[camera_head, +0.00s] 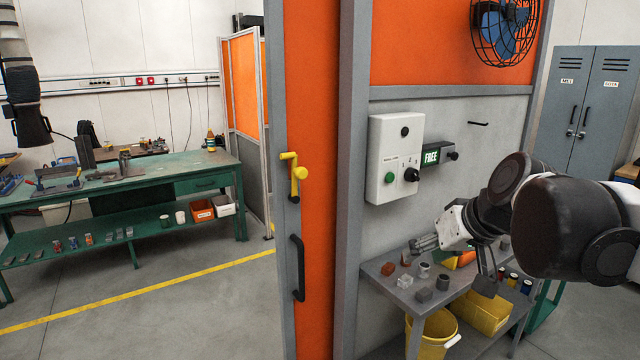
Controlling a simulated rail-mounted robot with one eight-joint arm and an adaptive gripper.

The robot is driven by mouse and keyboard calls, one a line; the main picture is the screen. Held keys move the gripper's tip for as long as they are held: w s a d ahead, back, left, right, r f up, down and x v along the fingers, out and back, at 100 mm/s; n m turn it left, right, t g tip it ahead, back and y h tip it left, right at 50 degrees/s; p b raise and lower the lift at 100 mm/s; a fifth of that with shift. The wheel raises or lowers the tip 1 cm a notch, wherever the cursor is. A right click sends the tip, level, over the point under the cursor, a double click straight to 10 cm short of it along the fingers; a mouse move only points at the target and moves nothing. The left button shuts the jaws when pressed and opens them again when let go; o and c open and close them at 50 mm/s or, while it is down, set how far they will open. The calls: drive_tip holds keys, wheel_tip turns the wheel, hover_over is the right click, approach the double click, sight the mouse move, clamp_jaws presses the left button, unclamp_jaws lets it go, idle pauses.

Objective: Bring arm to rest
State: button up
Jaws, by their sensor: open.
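My arm reaches in from the right edge, its dark rounded links bent in front of the weld cell's grey wall. My gripper (455,264) is at the arm's end, above the small grey side table (408,298). It looks open, with its fingers spread apart, and I see nothing held between them. Part of the table top and some items on it are hidden behind the gripper and arm. I cannot tell the exact height of the gripper above the table.
Several small blocks and parts (422,270) lie on the side table. A yellow bucket (432,335) and yellow bin (488,312) are below. A control box (395,160), FREE sign (431,157) and fan (505,30) are nearby. A green workbench (130,182) stands left, with open floor before it.

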drive_tip(key=s+f+h, duration=0.1)
drive_tip(key=s+f, duration=0.5)
drive_tip(key=s, duration=0.2)
drive_tip(key=s+f+m+h+b, duration=0.1)
drive_tip(key=s+f+h, duration=0.1)
drive_tip(key=s+f, duration=0.3)
drive_tip(key=s, duration=0.4)
drive_tip(key=shift+d+f+m, duration=0.25)
drive_tip(key=shift+f+m, duration=0.05)
drive_tip(key=shift+f, duration=0.05)
idle(0.8)
